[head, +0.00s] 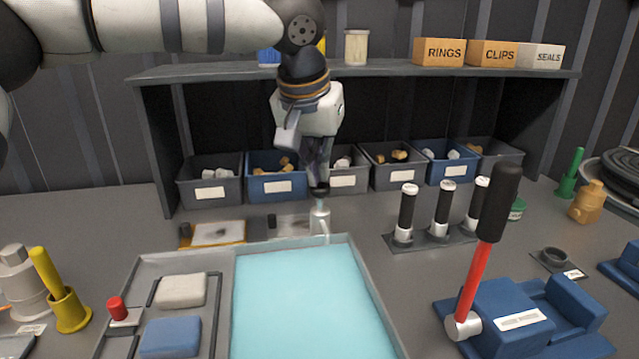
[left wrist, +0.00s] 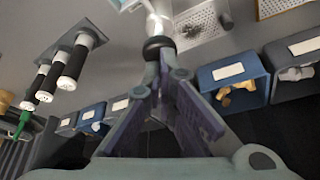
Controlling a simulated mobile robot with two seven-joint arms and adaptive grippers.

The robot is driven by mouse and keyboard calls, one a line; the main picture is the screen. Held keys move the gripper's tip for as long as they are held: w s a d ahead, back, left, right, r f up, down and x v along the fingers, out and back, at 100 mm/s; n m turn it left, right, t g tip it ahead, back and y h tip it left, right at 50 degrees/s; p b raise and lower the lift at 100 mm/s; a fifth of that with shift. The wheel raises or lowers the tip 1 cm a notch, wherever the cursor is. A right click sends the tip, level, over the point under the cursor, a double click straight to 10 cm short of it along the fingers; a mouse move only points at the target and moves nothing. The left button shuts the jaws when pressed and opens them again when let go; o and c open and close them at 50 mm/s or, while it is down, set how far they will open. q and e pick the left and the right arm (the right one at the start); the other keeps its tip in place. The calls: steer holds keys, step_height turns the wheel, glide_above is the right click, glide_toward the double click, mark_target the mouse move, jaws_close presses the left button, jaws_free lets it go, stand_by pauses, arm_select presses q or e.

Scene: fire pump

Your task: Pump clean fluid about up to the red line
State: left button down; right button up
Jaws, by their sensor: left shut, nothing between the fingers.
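A small silvery pump dispenser (head: 320,220) with a black top (head: 320,188) stands at the far edge of the tray, its spout over the tray's right basin. The basin holds pale blue fluid (head: 305,300). My left gripper (head: 318,178) comes down from above, shut and empty, with its fingertips at the black top. In the left wrist view the fingertips (left wrist: 168,70) are close to the black top (left wrist: 157,46); whether they touch is hard to tell. I cannot make out a red line. My right gripper is not in view.
The grey tray (head: 220,258) also holds a white sponge (head: 181,290) and a blue sponge (head: 170,336). A red lever with a black grip (head: 478,262) stands at the blue block (head: 515,318). Black-handled tools (head: 443,210) stand right of the dispenser. Bins (head: 277,178) line the back under a shelf.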

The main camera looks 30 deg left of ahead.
arm_select(q)
step_height(320, 180, up, 7)
stand_by(0.8)
